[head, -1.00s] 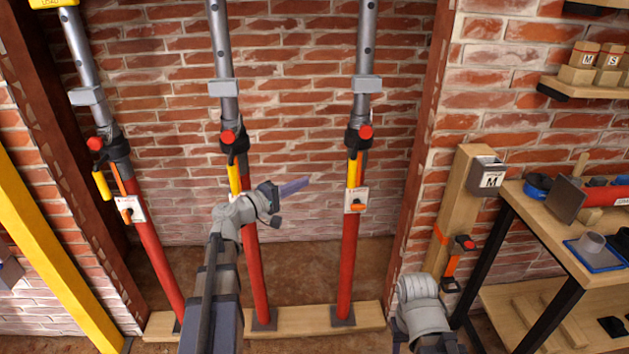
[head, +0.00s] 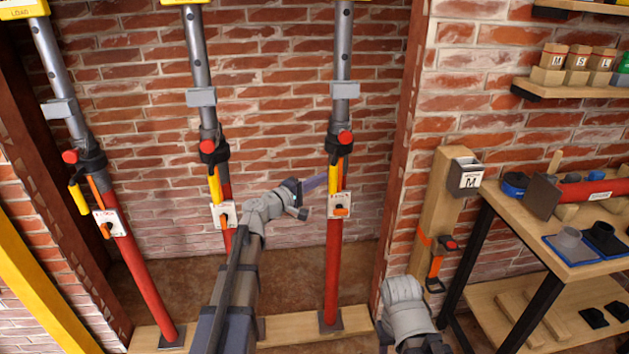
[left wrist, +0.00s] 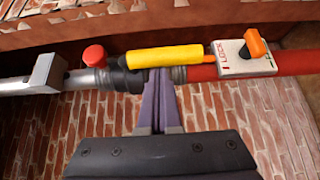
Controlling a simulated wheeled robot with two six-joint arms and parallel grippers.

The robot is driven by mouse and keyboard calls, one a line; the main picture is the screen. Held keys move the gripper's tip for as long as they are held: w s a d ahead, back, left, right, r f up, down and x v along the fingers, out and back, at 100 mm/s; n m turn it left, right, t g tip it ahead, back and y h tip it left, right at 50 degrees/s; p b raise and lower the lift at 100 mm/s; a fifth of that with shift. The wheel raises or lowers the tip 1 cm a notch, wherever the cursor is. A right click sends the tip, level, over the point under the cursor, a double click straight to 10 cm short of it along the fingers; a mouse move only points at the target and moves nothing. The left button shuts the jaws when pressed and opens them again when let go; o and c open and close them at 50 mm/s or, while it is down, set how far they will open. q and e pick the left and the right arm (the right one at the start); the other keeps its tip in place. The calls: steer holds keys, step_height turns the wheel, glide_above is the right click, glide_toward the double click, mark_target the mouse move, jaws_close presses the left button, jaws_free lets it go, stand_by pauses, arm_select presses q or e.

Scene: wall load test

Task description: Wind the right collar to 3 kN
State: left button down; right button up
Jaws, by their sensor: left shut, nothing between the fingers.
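The right prop has a grey upper tube (head: 342,55) and a red lower tube (head: 332,270). Between them is its black collar (head: 337,151), with a red knob (head: 345,137) and a yellow handle (head: 333,178). A white lock plate (head: 341,206) with an orange lever sits below. My left gripper (head: 318,183) is shut and empty, its tips at the handle. In the left wrist view, the shut fingers (left wrist: 157,100) reach up to the yellow handle (left wrist: 178,56) by the collar; I cannot tell whether they touch. My right arm shows at lower right, but not its gripper.
Two similar props stand left, with a middle collar (head: 213,150) and a left collar (head: 92,160). A wooden sill (head: 285,323) runs under the props. At right are a wooden post (head: 440,205), a workbench (head: 520,230) with parts, and a shelf (head: 575,90) of labelled blocks.

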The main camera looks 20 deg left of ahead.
mark_target(336, 183)
arm_select(q)
steer(key=d, duration=0.5)
steer(key=shift+d, duration=0.1)
steer(key=shift+s, duration=0.1)
stand_by(0.3)
